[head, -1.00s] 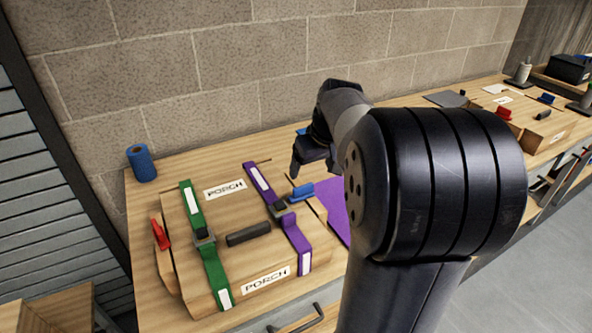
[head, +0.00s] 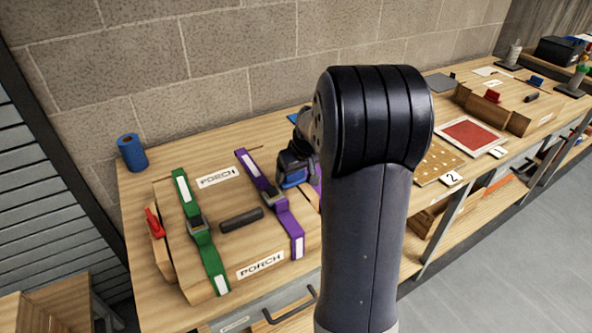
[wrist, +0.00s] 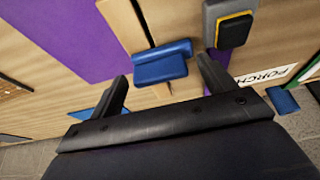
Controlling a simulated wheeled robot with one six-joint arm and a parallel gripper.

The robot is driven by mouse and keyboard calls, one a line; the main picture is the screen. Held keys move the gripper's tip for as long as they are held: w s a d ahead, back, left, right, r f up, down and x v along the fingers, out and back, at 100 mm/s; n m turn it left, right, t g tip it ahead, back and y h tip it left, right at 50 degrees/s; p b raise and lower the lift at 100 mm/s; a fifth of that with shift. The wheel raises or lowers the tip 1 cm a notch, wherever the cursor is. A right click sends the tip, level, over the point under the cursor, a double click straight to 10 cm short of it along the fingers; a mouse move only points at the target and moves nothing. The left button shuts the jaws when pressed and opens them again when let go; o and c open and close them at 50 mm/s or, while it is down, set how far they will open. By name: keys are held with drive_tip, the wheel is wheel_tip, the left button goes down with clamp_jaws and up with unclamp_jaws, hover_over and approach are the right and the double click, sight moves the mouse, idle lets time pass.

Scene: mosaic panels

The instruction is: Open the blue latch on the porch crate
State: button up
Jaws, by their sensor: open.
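The porch crate (head: 225,232) is a wooden box with PORCH labels, a green strap and a purple strap (head: 270,193). The blue latch (head: 295,181) is on its right side, partly covered by my gripper in the head view. In the wrist view the blue latch (wrist: 160,64) lies just ahead of my gripper (wrist: 163,74), across the gap between the fingers. The fingers are open and hold nothing. I cannot tell whether they touch the latch. A red latch (head: 155,223) is on the crate's left side.
A dark handle (head: 241,220) lies on the crate lid. A strap buckle (wrist: 232,24) is close to the right finger. A purple sheet (wrist: 72,38) lies on the bench beside the crate. A blue roll (head: 131,153) stands at the back left. A block wall is behind.

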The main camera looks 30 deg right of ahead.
drive_tip(key=shift+c, duration=0.2)
drive_tip(key=c, duration=0.9)
drive_tip(key=shift+c, duration=0.2)
drive_tip(key=shift+m, duration=0.3)
drive_tip(key=m, duration=0.1)
drive_tip(key=m+h, duration=0.1)
drive_tip(key=m, duration=0.1)
drive_tip(key=shift+w+a+h, duration=0.1)
drive_tip(key=shift+w+h, duration=0.2)
drive_tip(key=shift+w, duration=0.05)
drive_tip(key=m+b, duration=0.1)
drive_tip(key=m, duration=0.1)
drive_tip(key=w+m+h+b, duration=0.1)
drive_tip(key=m+b, duration=0.1)
drive_tip(key=shift+f+m+g+h, duration=0.1)
drive_tip(key=shift+m+g+h, duration=0.2)
drive_tip(key=shift+m+g, duration=0.1)
drive_tip(key=shift+w+d+m+g+h+b, duration=0.2)
drive_tip(key=shift+m+g+b, duration=0.25)
drive_tip(key=shift+m, duration=0.8)
drive_tip(key=shift+w+d+m+g+h+b, duration=0.15)
drive_tip(key=shift+m+g+h+b, duration=0.2)
drive_tip(key=shift+m, duration=0.85)
drive_tip(key=shift+d+m+g+h+b, duration=0.15)
drive_tip(key=shift+m+g+b, duration=0.35)
drive_tip(key=shift+m, duration=0.75)
